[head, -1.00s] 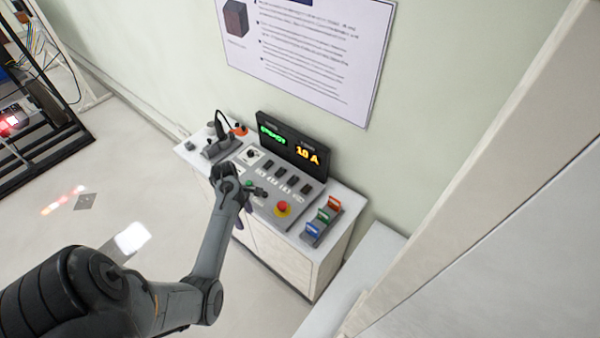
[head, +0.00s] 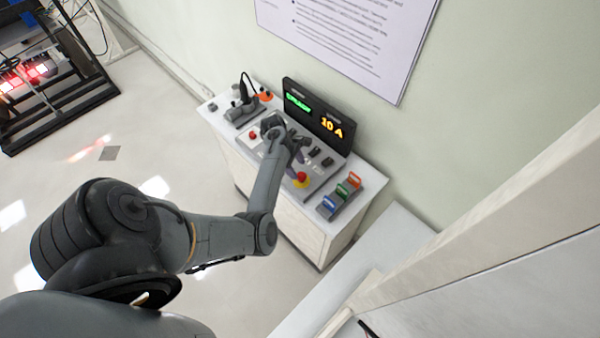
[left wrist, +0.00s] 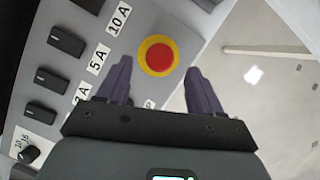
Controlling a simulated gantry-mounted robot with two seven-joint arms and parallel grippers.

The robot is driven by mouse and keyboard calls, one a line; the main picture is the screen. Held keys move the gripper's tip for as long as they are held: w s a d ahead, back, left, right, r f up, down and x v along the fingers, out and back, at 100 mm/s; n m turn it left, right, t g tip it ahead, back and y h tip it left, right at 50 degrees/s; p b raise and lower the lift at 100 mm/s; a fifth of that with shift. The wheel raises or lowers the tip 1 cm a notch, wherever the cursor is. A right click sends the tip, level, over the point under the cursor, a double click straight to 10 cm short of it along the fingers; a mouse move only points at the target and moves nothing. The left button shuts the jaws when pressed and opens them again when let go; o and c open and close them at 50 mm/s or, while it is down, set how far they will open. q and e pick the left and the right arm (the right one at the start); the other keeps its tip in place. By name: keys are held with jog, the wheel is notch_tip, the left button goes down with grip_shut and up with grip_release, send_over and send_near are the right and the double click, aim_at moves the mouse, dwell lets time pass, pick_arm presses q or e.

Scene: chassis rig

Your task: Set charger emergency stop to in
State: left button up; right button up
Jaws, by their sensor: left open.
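The charger emergency stop (head: 301,178) is a round red button on a yellow ring, near the front right of the charger's sloped panel. In the left wrist view the emergency stop (left wrist: 158,55) appears between and just beyond my fingertips. Whether the button is in or out cannot be told. My left gripper (head: 298,156) is open and empty over the panel, close to the button. Its two dark purple fingers also show in the left wrist view (left wrist: 158,72), spread apart with nothing between them. My right gripper is not in view.
Black switches (left wrist: 67,41) labelled in amps line the panel beside the button. A display (head: 319,115) stands behind. A wall with a poster (head: 350,35) rises behind.

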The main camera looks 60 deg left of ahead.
aim_at(301, 175)
pick_arm(q)
jog(key=shift+x, duration=2.05)
